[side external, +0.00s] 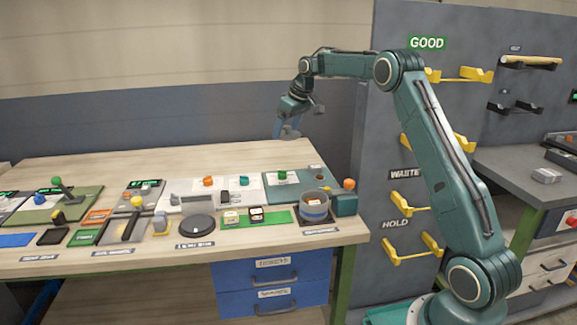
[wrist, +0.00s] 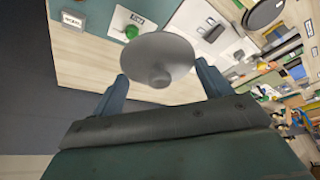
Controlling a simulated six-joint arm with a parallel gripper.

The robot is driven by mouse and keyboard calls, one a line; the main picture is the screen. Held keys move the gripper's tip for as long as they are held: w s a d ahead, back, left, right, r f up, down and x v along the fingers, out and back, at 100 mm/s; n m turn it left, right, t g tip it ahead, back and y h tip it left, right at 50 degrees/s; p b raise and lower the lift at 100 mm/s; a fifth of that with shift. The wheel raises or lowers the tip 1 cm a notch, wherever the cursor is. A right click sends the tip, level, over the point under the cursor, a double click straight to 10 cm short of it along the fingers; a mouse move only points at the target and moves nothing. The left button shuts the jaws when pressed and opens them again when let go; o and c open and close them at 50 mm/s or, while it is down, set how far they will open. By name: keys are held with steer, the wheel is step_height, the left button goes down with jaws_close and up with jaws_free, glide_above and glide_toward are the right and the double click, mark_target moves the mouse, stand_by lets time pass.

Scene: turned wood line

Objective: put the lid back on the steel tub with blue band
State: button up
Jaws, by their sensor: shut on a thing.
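The steel tub with blue band (side external: 314,211) stands near the right front of the bench, on a dark pad. It appears open at the top; its inside is too small to make out. My gripper (side external: 282,127) is high above the back of the bench, up and left of the tub in the side view. In the wrist view my gripper (wrist: 163,78) is shut on the grey round lid (wrist: 152,50), whose knob sits between the blue fingers. The lid also shows in the side view (side external: 291,134), well apart from the tub. The tub is not clearly seen in the wrist view.
A teal box with an orange knob (side external: 347,202) stands right beside the tub. A green mat (side external: 278,217) with small items and a dark round disc (side external: 197,227) lie left of it. Several levers and panels fill the left. The bench's back strip is clear.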

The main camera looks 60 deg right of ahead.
steer(key=shift+s+f, duration=0.1)
steer(key=shift+s, duration=0.05)
steer(key=shift+s+a+f, duration=0.3)
steer(key=shift+s+f, duration=0.2)
steer(key=shift+s, duration=0.2)
steer(key=s+a+f, duration=0.4)
steer(key=s+f, duration=0.3)
steer(key=s, duration=0.4)
steer(key=shift+s, duration=0.2)
steer(key=shift+f, duration=0.15)
steer(key=shift+f, duration=2.95)
steer(key=shift+f, duration=0.2)
steer(key=o, duration=1)
steer(key=shift+c, duration=0.2)
